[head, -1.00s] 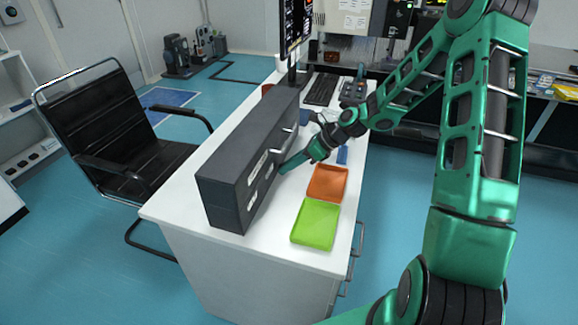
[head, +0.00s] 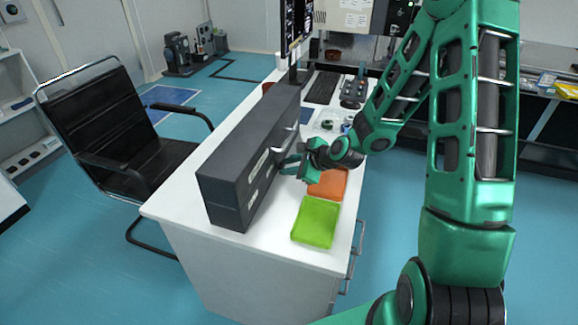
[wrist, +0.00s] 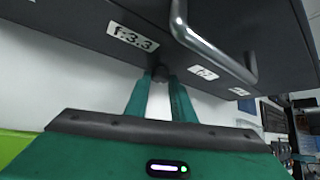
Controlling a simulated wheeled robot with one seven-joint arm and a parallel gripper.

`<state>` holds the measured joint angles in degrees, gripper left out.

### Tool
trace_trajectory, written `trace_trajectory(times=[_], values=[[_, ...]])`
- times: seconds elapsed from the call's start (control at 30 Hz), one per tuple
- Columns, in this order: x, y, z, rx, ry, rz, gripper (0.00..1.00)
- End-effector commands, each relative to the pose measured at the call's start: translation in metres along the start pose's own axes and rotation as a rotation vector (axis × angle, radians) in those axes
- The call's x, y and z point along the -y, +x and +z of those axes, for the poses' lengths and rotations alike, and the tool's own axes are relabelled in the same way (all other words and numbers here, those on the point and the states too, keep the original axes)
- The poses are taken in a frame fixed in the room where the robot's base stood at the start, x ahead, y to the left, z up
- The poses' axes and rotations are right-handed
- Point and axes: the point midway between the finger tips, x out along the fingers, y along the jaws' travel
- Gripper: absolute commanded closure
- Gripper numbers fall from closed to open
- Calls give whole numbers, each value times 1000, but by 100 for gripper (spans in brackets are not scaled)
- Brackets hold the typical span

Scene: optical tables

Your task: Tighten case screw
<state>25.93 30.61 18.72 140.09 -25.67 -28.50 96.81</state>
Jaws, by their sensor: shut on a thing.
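The long dark grey case (head: 225,190) stands on the white table, its labelled front facing my arm. It also fills the top of the wrist view (wrist: 85,22), with a metal handle (wrist: 215,42) and white labels. My gripper (head: 285,165) is at the case's front, below a handle. In the wrist view its green fingers (wrist: 161,80) are closed on a small dark round screw head (wrist: 161,73) at the case's lower edge. The fingers hide most of the screw, so I cannot tell how deep it sits.
An orange tray (head: 330,184), partly covered by my wrist, and a green tray (head: 315,222) lie on the table in front of the case. A keyboard (head: 322,88) and a monitor (head: 298,25) are farther back. A black chair (head: 110,125) stands at the left.

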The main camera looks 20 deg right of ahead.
Motion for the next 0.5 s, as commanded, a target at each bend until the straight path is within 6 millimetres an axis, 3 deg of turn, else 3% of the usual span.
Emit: trace_trajectory(times=[0.5], values=[[-5,1,1,3,-94,-89,100]])
